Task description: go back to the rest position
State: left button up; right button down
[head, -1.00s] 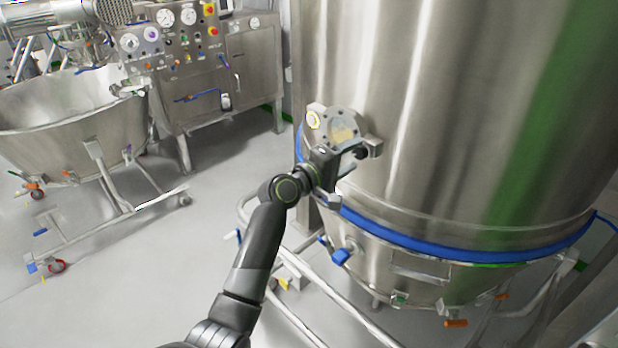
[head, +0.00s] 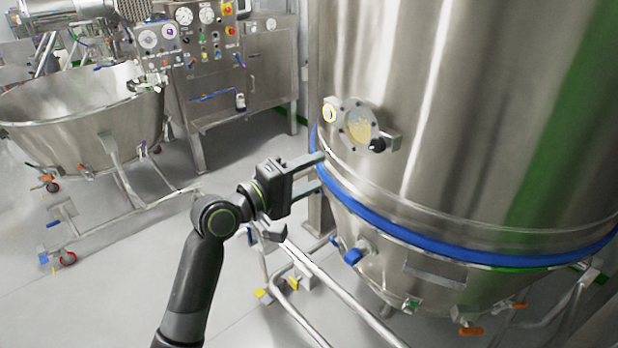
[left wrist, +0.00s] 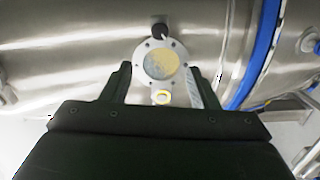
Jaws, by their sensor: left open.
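My left gripper (head: 319,172) is open and empty in the head view, its two fingers pointing right toward the big steel vessel. It is left of and below the round sight port (head: 359,127), apart from it. In the left wrist view the gripper (left wrist: 160,90) shows its two fingers spread, with the sight port (left wrist: 161,65) seen between them, farther off. The port has a bolted ring, a yellowish window and a black knob. My right gripper is not in view.
The steel vessel (head: 470,120) fills the right side, with a blue band (head: 420,242) around it. A wheeled steel bowl (head: 80,130) stands at left beside a control cabinet (head: 222,85). Grey floor (head: 110,290) is open at lower left.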

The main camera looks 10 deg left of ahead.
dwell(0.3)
pick_arm(q)
jog(key=w+a+f+n+g+y+b, duration=0.1)
jog(key=a+f+y, duration=0.25)
jog(key=f, duration=0.95)
jog(key=w+a+f+y+b, duration=0.1)
jog(key=w+a+f+y, duration=0.3)
jog(key=f, duration=1)
jog(key=s+a+f+g+y, duration=0.1)
jog(key=s+a+f, duration=0.1)
jog(key=s+f, duration=0.35)
jog(key=s+a+f+m+g+y, duration=0.1)
jog(key=s+a+f+g, duration=0.15)
jog(key=f, duration=0.65)
jog(key=s+a+f+g, duration=0.15)
jog(key=s+f, duration=0.25)
jog(key=f, duration=0.4)
jog(key=s+a+f+m+g+y+b, duration=0.1)
jog(key=s+a+f+m+g, duration=0.15)
jog(key=s+f, duration=1.05)
jog(key=s+a+f+m+g+y+b, duration=0.1)
jog(key=s+a+f+m+g+y, duration=0.15)
jog(key=s+f, duration=1.05)
jog(key=s+m+g, duration=0.1)
jog(key=s+m, duration=0.2)
jog(key=s, duration=1.4)
jog(key=shift+s+r+g+b, duration=0.3)
jog(key=shift+r+b, duration=0.1)
